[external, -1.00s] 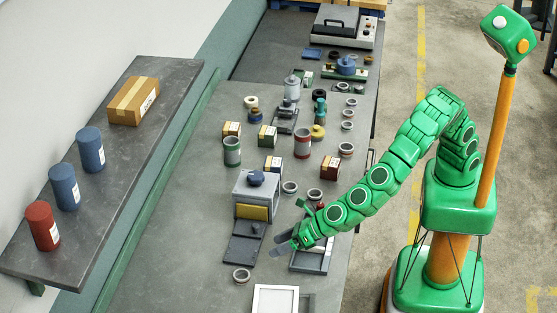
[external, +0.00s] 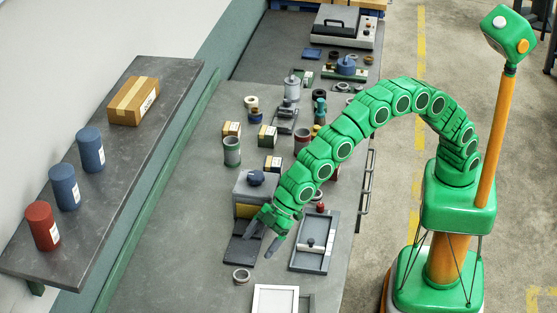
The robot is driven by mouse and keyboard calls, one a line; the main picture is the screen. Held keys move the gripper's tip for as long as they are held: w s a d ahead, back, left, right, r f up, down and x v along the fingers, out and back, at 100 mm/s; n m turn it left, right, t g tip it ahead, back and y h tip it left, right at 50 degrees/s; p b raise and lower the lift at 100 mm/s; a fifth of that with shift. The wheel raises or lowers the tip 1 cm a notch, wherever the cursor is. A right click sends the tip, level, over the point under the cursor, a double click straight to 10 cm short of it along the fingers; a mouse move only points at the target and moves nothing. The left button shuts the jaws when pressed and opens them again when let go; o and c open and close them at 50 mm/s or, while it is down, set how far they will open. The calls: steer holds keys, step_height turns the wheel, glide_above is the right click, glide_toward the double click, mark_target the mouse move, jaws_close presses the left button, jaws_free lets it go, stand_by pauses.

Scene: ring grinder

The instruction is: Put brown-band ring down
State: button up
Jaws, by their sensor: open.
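My gripper (external: 262,240) is open, its dark fingers spread and pointing down over the dark plate (external: 240,252) in front of the grey machine. I see no ring between the fingers. A grey ring (external: 241,275) lies on the bench just below that plate, apart from the fingers. It is too small for me to tell whether it has a brown band. Other rings stand farther back, some hidden behind my arm, and I cannot pick out the brown-band ring among them.
The grey machine (external: 241,190) with a blue knob stands left of my wrist. A grey tray (external: 326,235) with a small knobbed part lies to the right. A white-framed tray (external: 262,300) is at the front. Boxes and cylinders crowd the back; the bench's left side is clear.

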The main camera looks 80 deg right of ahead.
steer(key=w+m, duration=0.1)
steer(key=m, duration=0.1)
glide_toward(247, 276)
steer(key=w+a, duration=0.2)
steer(key=shift+w+f+y, duration=0.25)
steer(key=shift+w+y, duration=0.05)
steer(key=shift+x, duration=1.25)
steer(key=shift+s+f+x, duration=0.1)
steer(key=shift+x, duration=0.7)
steer(key=shift+s+f+x, duration=0.15)
steer(key=shift+x, duration=1.55)
steer(key=shift+w, duration=0.1)
steer(key=c, duration=1.3)
steer(key=shift+r, duration=0.15)
